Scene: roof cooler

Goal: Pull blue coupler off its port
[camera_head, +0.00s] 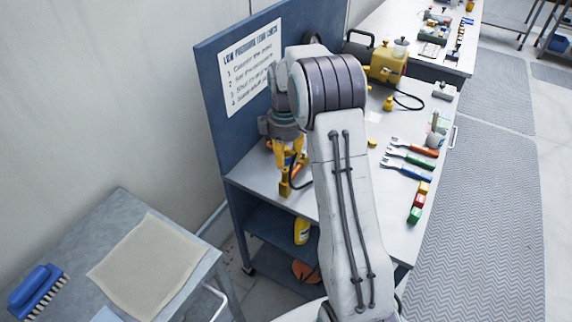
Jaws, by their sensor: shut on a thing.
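My gripper (288,172) has yellow fingers and points down over the left end of the workbench, close to the blue back panel. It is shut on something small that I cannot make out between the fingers. A brass-yellow piece (284,188) shows at the fingertips, with a dark hose (301,184) beside it. I cannot pick out the blue coupler or its port; my gripper and arm cover much of this spot.
The workbench (350,190) carries a yellow tank unit (387,64), several coloured-handled wrenches (406,160) and coloured blocks (417,204) at right. The blue panel (222,105) with an instruction sheet (252,66) stands behind. A side table (110,215) holds a cloth and blue brush (38,289).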

